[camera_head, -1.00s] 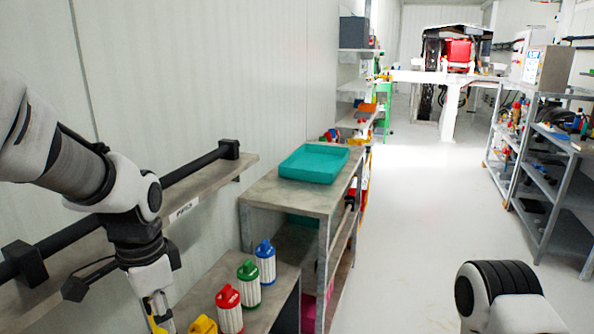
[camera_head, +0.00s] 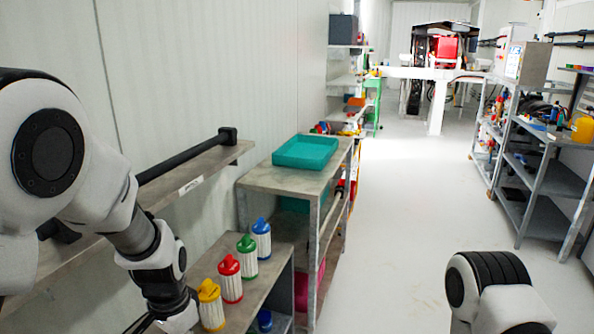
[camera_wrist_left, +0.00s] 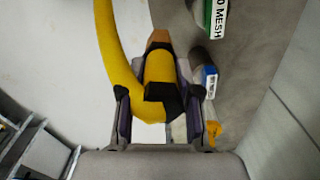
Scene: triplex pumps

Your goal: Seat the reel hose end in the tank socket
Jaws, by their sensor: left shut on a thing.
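My left gripper (camera_wrist_left: 160,105) is shut on the yellow hose end (camera_wrist_left: 159,70) in the left wrist view. The hose end has a brown tip and a black band, and the yellow hose (camera_wrist_left: 115,50) bends up and away beside it. In the head view my left arm comes in from the left, and its gripper (camera_head: 150,322) shows only in part at the bottom edge. The hose is not visible there. I cannot make out the tank socket or the reel in either view. My right arm shows at the lower right, its gripper out of frame.
Yellow (camera_head: 209,304), red (camera_head: 230,278), green (camera_head: 247,258) and blue (camera_head: 262,239) capped canisters stand on a low shelf near the left arm. A teal tray (camera_head: 305,152) sits on a grey bench (camera_head: 270,181). Shelving (camera_head: 545,170) lines the right. The floor aisle (camera_head: 400,230) is clear.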

